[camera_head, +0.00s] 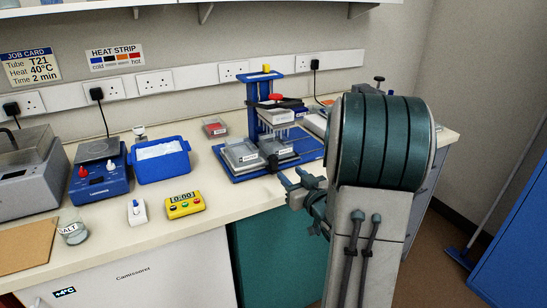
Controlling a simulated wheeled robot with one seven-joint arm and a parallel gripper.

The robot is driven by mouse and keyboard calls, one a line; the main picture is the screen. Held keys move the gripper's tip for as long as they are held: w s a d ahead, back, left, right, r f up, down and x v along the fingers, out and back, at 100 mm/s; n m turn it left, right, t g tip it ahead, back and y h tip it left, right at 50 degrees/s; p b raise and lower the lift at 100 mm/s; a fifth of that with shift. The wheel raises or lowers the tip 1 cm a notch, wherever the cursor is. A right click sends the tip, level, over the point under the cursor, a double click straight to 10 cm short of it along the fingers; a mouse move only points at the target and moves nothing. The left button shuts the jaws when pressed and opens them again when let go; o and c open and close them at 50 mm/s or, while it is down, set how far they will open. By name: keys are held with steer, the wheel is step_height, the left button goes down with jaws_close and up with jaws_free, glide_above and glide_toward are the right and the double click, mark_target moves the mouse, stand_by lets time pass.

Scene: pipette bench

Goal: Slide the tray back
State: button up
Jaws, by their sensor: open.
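A blue pipetting stand (251,98) stands on the bench, with a red-topped head over its blue base. A grey labelled tray (236,164) sits at the left front of the base. A second grey labelled piece (287,155) sits beside it to the right, under the head. Which of the two is the task's tray I cannot tell. My gripper (289,179) is open at the front right edge of the base, close to a dark knob-like part (273,162). Whether it touches anything is unclear. My arm hides the bench to the right.
A blue tub (162,166), a yellow timer (185,205) and a small white item (136,212) stand to the left. The bench front between timer and stand is clear.

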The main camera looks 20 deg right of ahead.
mark_target(276, 159)
steer(key=w, duration=0.5)
steer(key=w+p, duration=0.1)
steer(key=w, duration=0.5)
steer(key=shift+w+a, duration=0.2)
steer(key=shift+w, duration=0.05)
jaws_close()
